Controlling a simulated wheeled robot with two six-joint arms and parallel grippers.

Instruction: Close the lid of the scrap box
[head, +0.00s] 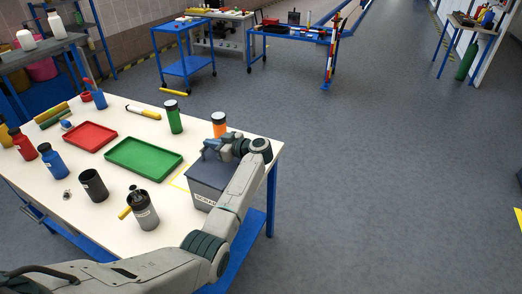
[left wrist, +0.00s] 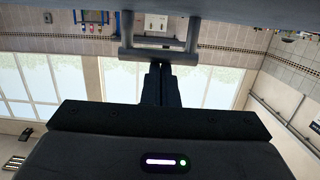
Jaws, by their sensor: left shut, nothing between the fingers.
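The grey scrap box (head: 202,196) stands at the right end of the white workbench, with a white label on its front. Its dark grey lid (head: 207,172) appears to lie flat or nearly flat over the box; my arm hides part of it, and I cannot tell whether it is fully seated. My left gripper (head: 210,149) is above the lid, shut and empty. In the left wrist view, the shut fingers (left wrist: 160,72) are close to a grey bar handle (left wrist: 165,57) under a grey surface; contact is unclear. My right gripper is not in view.
Open floor (head: 380,190) lies to the right.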

